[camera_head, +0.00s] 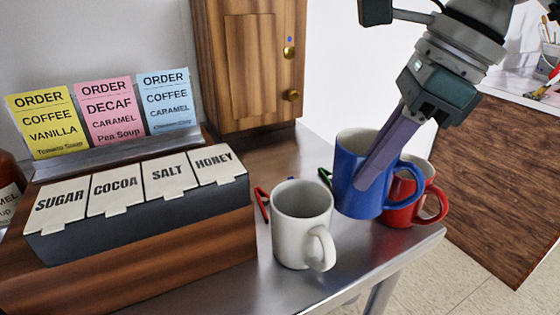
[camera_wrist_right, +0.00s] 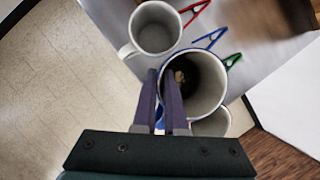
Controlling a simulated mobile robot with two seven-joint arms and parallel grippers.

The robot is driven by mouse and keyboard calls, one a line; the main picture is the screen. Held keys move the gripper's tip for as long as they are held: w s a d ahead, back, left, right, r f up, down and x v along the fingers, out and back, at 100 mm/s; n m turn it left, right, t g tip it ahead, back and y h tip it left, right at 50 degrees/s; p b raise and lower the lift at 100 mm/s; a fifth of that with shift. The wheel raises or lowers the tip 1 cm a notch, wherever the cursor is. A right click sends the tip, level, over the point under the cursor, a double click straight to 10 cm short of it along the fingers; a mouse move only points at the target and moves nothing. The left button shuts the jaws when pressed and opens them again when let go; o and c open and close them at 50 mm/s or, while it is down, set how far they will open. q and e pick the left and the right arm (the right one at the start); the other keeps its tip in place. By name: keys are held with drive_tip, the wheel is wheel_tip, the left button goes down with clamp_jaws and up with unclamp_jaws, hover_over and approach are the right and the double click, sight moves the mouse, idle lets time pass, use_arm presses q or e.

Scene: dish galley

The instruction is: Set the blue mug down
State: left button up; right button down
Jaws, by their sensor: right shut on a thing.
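The blue mug (camera_head: 350,160) is upright at the right of the metal counter, overlapping the red mug (camera_head: 405,205) behind it. My right gripper (camera_head: 372,172) is shut on the blue mug's wall, with its fingers pointing down at the rim. In the right wrist view the fingers (camera_wrist_right: 166,98) straddle the blue mug's rim (camera_wrist_right: 222,88). The blue mug looks slightly raised, but its base contact is hard to judge. A white mug (camera_head: 300,212) stands to the left, apart from it. My left gripper is not in view.
The wooden condiment box (camera_head: 150,270) with labelled lids fills the left. A red clip (camera_head: 263,205) and a green clip (camera_head: 325,177) lie near the mugs; a blue clip (camera_wrist_right: 212,38) shows in the wrist view. Bare counter (camera_head: 350,250) lies in front, ending at an edge.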

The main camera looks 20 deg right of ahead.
sight(374, 193)
drive_tip(key=shift+f, duration=3.1)
drive_tip(key=c, duration=1)
unclamp_jaws()
drive_tip(key=shift+f, duration=0.1)
